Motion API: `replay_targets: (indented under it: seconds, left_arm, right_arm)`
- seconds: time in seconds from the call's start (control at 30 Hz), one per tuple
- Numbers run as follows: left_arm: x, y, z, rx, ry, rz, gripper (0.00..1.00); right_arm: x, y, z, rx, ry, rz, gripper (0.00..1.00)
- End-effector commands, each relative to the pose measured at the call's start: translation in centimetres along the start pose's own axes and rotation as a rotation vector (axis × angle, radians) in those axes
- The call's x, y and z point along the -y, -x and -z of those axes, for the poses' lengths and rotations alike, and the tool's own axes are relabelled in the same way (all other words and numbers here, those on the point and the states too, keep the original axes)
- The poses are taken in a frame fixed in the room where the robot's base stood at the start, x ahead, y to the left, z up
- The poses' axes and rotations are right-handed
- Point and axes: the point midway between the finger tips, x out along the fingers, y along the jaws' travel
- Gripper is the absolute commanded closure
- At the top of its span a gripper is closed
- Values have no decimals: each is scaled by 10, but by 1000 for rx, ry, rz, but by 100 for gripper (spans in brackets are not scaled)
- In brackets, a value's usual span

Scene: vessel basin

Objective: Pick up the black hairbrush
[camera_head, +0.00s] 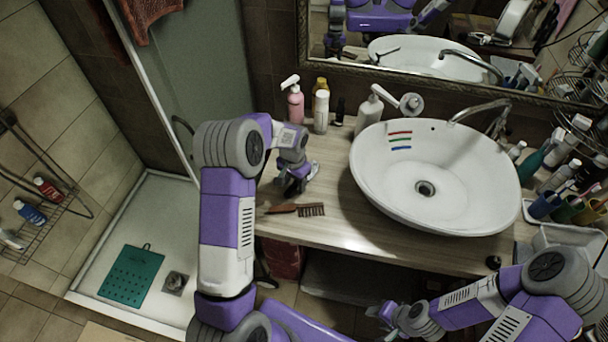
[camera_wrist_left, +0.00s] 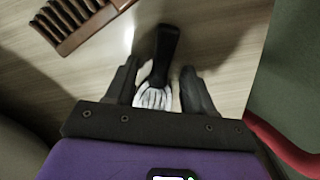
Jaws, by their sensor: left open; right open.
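The black hairbrush shows in the left wrist view, with its dark handle (camera_wrist_left: 164,48) pointing away and its pale bristle end partly hidden by my gripper. My left gripper (camera_wrist_left: 158,88) is open, with one finger on each side of the brush; I cannot tell whether either touches it. In the head view, my left gripper (camera_head: 294,186) is low over the wooden counter, left of the basin, and mostly hides the brush. My right gripper (camera_head: 382,313) is open and empty at the bottom, in front of the counter.
A brown comb (camera_head: 298,209) lies on the counter (camera_head: 345,232) close to my left gripper, and in the wrist view (camera_wrist_left: 76,22). A white basin (camera_head: 450,210) stands to the right. Bottles, including a pink one (camera_head: 295,106), stand behind. Cups and bottles crowd the right side.

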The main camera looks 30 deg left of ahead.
Motion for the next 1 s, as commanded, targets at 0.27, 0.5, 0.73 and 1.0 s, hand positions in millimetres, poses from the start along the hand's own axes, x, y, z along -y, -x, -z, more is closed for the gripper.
replay_targets:
  seconds: [0.27,0.5,0.73,1.0]
  left_arm:
    - [0,1,0,0,1,0,73]
    - [0,1,0,-1,1,0,100]
    - [0,3,0,-1,1,0,100]
    - [0,47,1,-6,2,1,100]
  right_arm:
    - [0,0,0,0,0,0,52]
    - [0,0,0,0,0,0,52]
    - [0,0,0,0,0,0,52]
    - [2,6,0,0,0,0,52]
